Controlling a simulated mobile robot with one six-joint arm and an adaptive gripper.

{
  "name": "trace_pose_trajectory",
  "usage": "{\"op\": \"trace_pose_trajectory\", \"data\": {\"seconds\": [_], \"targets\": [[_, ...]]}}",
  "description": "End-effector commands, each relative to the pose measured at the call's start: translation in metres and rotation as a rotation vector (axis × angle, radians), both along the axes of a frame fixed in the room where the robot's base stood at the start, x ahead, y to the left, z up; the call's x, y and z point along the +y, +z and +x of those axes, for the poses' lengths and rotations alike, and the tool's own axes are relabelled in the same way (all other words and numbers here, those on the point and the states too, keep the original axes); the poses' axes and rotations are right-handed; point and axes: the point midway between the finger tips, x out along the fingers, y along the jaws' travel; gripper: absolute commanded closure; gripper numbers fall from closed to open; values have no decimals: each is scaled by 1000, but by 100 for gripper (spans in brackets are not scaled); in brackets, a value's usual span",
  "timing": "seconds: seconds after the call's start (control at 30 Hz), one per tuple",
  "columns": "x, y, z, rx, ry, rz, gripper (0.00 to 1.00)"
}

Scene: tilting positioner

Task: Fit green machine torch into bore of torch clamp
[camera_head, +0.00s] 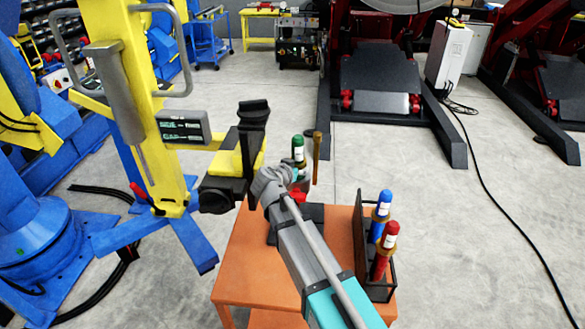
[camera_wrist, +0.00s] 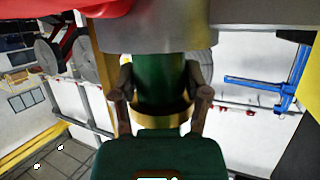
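The green machine torch (camera_head: 298,141) stands about upright above the orange table, its green cap and white label uppermost. The torch clamp appears to be the grey metal sleeve (camera_wrist: 150,35) with a red part (camera_head: 298,197) below. The torch's lower end disappears at the sleeve; how deep it sits is hidden.
A black rack (camera_head: 361,240) on the orange table (camera_head: 250,262) holds a blue torch (camera_head: 377,230) and a red torch (camera_head: 380,265). A thin bronze post (camera_head: 317,160) stands just right of the green torch.

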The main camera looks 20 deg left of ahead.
Motion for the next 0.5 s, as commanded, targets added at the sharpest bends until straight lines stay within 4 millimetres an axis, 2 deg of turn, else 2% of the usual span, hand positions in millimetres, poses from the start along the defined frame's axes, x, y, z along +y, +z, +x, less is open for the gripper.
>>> {"op": "trace_pose_trajectory", "data": {"seconds": [0.03,0.13,0.5], "targets": [[0,0,0,0,0,0,27],[0,0,0,-1,0,-1,9],[0,0,0,-1,0,-1,8]]}}
